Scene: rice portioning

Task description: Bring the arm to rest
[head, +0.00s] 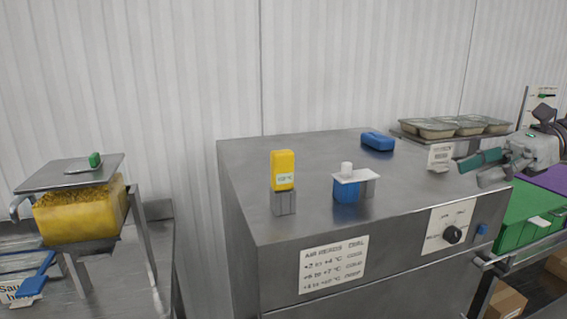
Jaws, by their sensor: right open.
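My right gripper (470,170) reaches in from the right edge, above the right end of the steel cabinet top (240,165). Its fingers point left and are spread apart with nothing between them. My left gripper is not in the head view.
A yellow device (283,170), a blue cup with a white lid (346,190) and a blue block (378,141) stand on the cabinet. Several filled trays (436,129) sit behind the gripper. A green crate (522,218) is below right; a yellow bin (80,214) is left.

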